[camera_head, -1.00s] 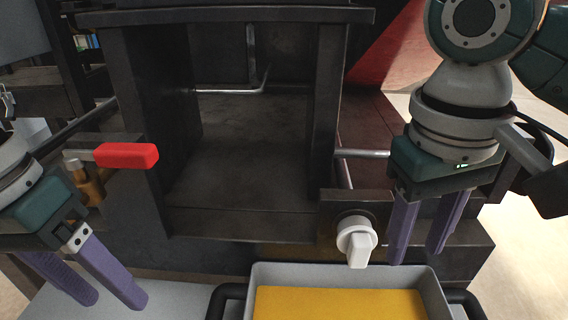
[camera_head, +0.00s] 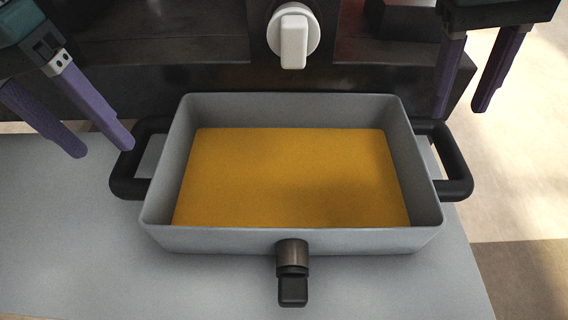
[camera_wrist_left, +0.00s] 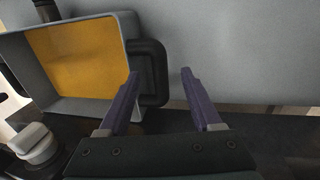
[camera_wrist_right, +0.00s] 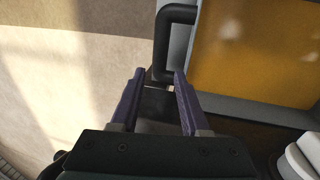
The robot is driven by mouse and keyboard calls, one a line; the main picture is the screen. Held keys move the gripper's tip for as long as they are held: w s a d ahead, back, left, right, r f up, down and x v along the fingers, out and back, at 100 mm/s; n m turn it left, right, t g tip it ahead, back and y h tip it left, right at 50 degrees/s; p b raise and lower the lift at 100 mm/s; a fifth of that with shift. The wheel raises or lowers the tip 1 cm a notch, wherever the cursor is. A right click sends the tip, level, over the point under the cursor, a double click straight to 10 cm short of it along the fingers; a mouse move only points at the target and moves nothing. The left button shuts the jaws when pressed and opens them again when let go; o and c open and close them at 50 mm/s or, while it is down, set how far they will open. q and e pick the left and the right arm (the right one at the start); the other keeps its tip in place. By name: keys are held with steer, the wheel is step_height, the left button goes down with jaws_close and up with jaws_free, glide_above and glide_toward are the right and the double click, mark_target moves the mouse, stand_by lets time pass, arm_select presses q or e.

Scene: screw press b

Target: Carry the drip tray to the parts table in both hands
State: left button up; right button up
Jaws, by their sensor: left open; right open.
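The drip tray (camera_head: 165,238) is a grey rectangular pan with a flat yellow-orange inside, standing level on a grey surface. It has a black side handle on the left (camera_head: 122,182) and one on the right (camera_head: 462,178). My left gripper (camera_head: 103,150) is open and empty at the left handle; in the left wrist view that handle (camera_wrist_left: 158,72) shows between the fingertips. My right gripper (camera_head: 460,112) is open and empty just behind the right handle; in the right wrist view the handle's near end (camera_wrist_right: 162,74) shows between the fingertips. Neither gripper visibly touches its handle.
The grey surface (camera_head: 60,240) extends left and in front of the tray. A dark machine with a white knob (camera_head: 293,35) stands close behind it. A short spout with a black end (camera_head: 292,285) sticks out from the tray's front. Bare floor (camera_head: 520,180) lies to the right.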

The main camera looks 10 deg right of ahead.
mark_target(119, 162)
arm_select(q)
steer(key=f, duration=0.3)
steer(key=d+f, duration=0.1)
steer(key=f, duration=0.2)
steer(key=shift+s+d, duration=0.15)
arm_select(e)
steer(key=f, duration=0.2)
steer(key=d+f, duration=0.1)
steer(key=f, duration=0.5)
steer(key=shift+s+d, duration=0.15)
steer(key=shift+d, duration=0.15)
arm_select(q)
steer(key=shift+c, duration=0.3)
arm_select(e)
steer(key=shift+c, duration=0.3)
arm_select(q)
steer(key=c, duration=0.6)
arm_select(e)
steer(key=c, duration=0.6)
arm_select(q)
jaws_close()
arm_select(e)
jaws_close()
steer(key=shift+r, duration=0.1)
